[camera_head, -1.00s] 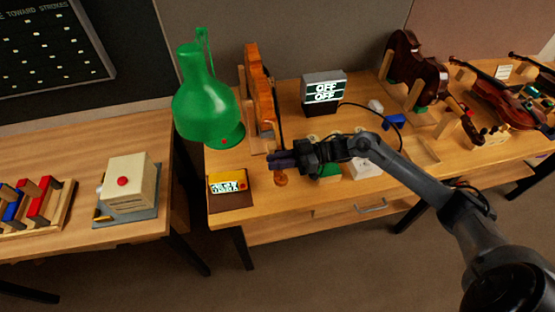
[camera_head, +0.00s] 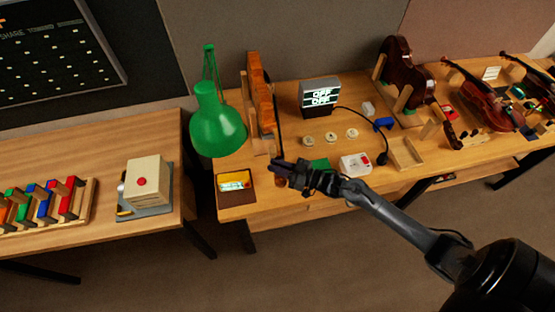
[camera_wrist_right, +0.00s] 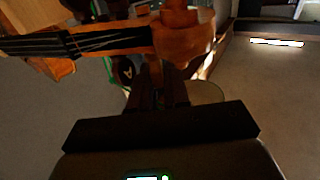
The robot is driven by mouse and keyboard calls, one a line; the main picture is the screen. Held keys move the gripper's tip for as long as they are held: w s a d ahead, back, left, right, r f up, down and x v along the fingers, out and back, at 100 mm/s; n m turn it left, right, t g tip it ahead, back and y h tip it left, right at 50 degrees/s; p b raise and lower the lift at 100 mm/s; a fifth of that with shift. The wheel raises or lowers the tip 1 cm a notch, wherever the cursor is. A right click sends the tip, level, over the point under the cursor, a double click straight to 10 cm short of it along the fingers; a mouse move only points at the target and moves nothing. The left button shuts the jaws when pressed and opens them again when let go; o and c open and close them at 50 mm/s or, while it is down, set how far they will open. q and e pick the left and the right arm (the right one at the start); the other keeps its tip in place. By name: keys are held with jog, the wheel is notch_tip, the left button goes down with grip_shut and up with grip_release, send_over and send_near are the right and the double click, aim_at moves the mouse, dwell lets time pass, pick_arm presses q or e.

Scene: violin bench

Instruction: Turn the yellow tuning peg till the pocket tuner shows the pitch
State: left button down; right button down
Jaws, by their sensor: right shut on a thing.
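The orange-brown violin (camera_head: 261,88) stands in a wooden holder beside the green lamp, its neck pointing to the front of the bench. My right gripper (camera_head: 280,168) is at the neck's head end. In the right wrist view, the violin's scroll (camera_wrist_right: 182,40) and dark fingerboard lie just beyond the dark fingers (camera_wrist_right: 163,90). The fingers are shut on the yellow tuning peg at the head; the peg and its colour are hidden. The pocket tuner (camera_head: 236,186), yellow with a lit screen, sits left of the gripper; its reading is too small to tell. My left gripper is out of view.
The green lamp (camera_head: 217,120) stands close to the left of the violin. A display box (camera_head: 319,97) reads OFF on both lines. Several round discs, a white box (camera_head: 356,164) and a wooden tray (camera_head: 406,153) lie to the right. A dark cable runs across the bench.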

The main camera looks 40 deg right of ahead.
jog(key=shift+m+t+h+p, duration=0.3)
jog(key=shift+m+h+p, duration=0.2)
jog(key=shift+h, duration=0.2)
jog(key=c, duration=1.5)
grip_release()
jog(key=shift+o, duration=0.2)
jog(key=b+v, duration=0.1)
jog(key=v, duration=0.9)
jog(key=shift+s, duration=0.35)
